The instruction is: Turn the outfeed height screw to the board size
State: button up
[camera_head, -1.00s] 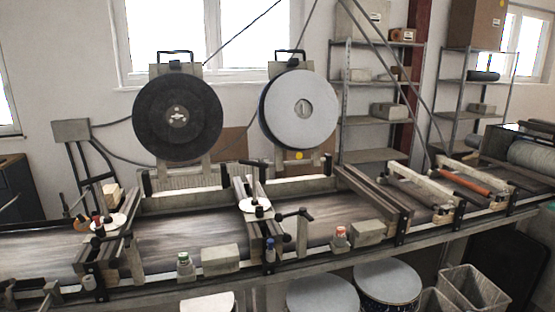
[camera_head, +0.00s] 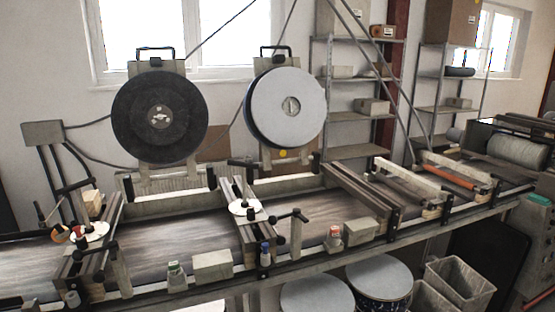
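My gripper is not in the camera_head view. A long conveyor (camera_head: 180,244) with a dark streaked bed runs across the picture. A round white dial with a black knob (camera_head: 245,208) sits on the middle cross-frame, and a similar white dial (camera_head: 90,231) sits on the left cross-frame. I cannot tell which of these, if either, is the outfeed height screw. Their markings are too small to read. A black crank handle (camera_head: 290,216) stands right of the middle dial. No separate board can be made out on the bed.
A black disc (camera_head: 160,140) and a grey-white disc (camera_head: 288,90) stand upright behind the conveyor. A roller machine (camera_head: 518,150) is at the far right. Drums (camera_head: 378,274) and bins (camera_head: 460,282) stand under the front edge. Shelves (camera_head: 358,115) line the back wall.

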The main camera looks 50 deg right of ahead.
aim_at(245, 204)
jog(key=u, duration=0.95)
jog(key=k, duration=0.1)
jog(key=z, duration=2.2)
jog(key=k, duration=0.9)
jog(key=u, duration=0.15)
jog(key=i, duration=0.65)
